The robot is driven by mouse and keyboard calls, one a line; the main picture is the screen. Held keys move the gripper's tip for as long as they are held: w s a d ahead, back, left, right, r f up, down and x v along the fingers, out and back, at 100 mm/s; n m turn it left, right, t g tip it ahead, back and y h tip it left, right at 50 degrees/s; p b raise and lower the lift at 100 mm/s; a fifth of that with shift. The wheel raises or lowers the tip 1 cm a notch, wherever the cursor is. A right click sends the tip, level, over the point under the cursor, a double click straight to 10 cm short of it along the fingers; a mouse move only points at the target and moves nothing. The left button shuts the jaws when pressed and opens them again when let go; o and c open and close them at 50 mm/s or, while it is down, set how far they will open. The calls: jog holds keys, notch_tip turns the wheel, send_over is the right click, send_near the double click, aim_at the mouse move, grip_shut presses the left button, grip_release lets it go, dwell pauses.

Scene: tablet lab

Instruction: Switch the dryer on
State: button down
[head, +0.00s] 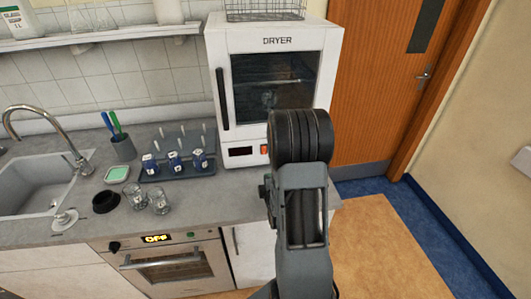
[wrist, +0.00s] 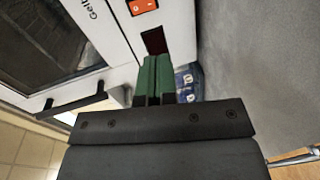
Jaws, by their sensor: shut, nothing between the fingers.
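The white dryer (head: 275,38) stands at the right end of the counter, with its windowed door closed. Its orange-red switch (head: 265,149) sits low on the front, right of a dark display (head: 241,151). In the wrist view the switch (wrist: 143,6) is at the top edge, beyond the display (wrist: 154,41). My gripper (wrist: 153,60) is shut and empty, its green fingertips close to the display and short of the switch. I cannot tell whether they touch the panel. In the head view my arm hides the gripper.
The dryer's door handle (head: 222,99) sticks out on the left. A tray (head: 178,173) with blue-labelled bottles stands left of the dryer, and the bottles (wrist: 185,82) show beside my fingers. Glass beakers (head: 158,201) stand near the counter's front. An oven (head: 165,262) is below.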

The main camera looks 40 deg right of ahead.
jog(key=shift+s+d+r+n, duration=0.1)
jog(key=shift+s+d+n, duration=0.2)
jog(key=shift+s+d, duration=0.1)
jog(key=shift+w, duration=0.15)
jog(key=b, duration=0.1)
send_near(264, 154)
jog(key=x, duration=0.6)
jog(key=shift+w+d, duration=0.25)
jog(key=shift+w, duration=0.1)
jog(key=shift+w+d, duration=0.15)
jog(key=shift+w, duration=0.15)
